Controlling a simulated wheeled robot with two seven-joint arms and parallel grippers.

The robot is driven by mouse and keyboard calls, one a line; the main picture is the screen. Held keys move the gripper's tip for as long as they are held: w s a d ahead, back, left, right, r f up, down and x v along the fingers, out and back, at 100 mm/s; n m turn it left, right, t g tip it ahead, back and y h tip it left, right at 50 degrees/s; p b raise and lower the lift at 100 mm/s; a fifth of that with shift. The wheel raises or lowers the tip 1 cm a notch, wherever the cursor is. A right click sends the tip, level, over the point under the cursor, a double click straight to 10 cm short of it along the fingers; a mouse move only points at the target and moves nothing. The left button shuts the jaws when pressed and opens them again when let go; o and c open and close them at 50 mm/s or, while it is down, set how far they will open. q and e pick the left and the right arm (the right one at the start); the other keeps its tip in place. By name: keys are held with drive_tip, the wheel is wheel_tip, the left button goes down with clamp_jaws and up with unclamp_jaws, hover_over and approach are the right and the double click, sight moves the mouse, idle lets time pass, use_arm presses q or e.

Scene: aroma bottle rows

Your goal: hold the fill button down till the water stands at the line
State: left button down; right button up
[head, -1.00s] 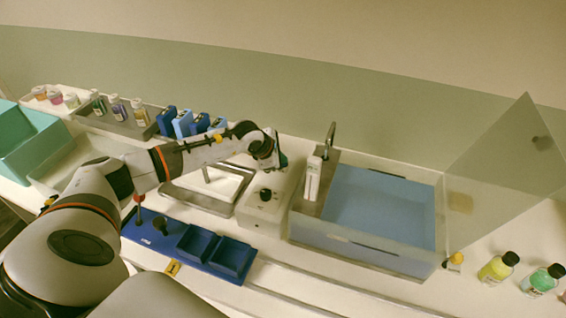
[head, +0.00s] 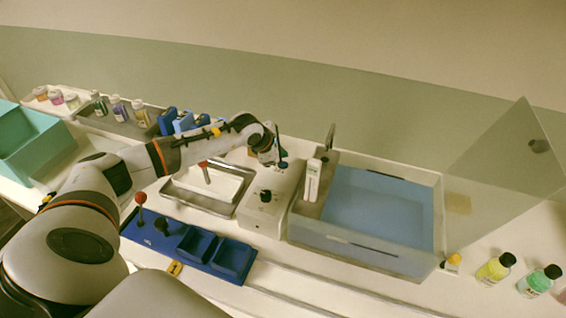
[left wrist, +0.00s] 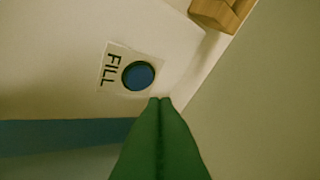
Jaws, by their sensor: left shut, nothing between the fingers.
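The FILL button (left wrist: 138,75) is a round dark blue disc on a white label in the left wrist view. My left gripper (left wrist: 160,101) shows there with its green fingers shut and empty. Its tips appear beside the button's edge, not over its middle; whether they touch the surface I cannot tell. In the head view my left gripper (head: 280,163) is at the back of the white control box (head: 266,208). The clear tank (head: 436,213) to its right holds blue water (head: 375,205). I cannot make out the fill line. My right gripper is out of view.
A faucet (head: 330,137) and a white upright piece (head: 312,180) stand at the tank's left end. A clear panel (head: 505,165) tilts up at its right. Bottles (head: 495,268) stand far right. A blue tray (head: 195,262) lies in front; a metal tray (head: 195,203) is left.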

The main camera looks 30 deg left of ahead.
sight(281, 166)
use_arm(q)
drive_tip(key=shift+r+p, duration=0.8)
drive_tip(key=shift+r, duration=1.2)
drive_tip(key=shift+f, duration=0.1)
